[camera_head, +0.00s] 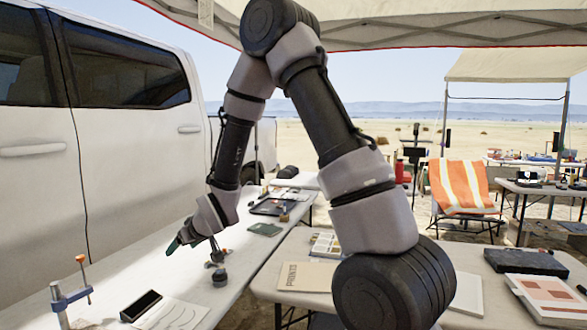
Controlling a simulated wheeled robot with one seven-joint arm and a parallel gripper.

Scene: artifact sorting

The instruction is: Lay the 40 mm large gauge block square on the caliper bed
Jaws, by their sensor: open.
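My gripper (195,247) hangs over the left table, tilted downward and small in the head view. Its dark, teal-tipped jaws look apart, and I see nothing held between them. A small dark stand-like object (218,275) is on the table just below and right of it. I cannot tell whether they touch. I cannot make out the 40 mm large gauge block or the caliper bed for certain. A small brown block (284,216) lies by a dark tray (270,206) farther back on the same table.
A blue clamp with an orange-topped rod (70,296) stands at the table's near left. A black device (141,305) lies by an open paper (172,316). A green cloth (265,229) lies farther back. A white truck (120,130) borders the left. My arm hides part of the right table (268,284).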

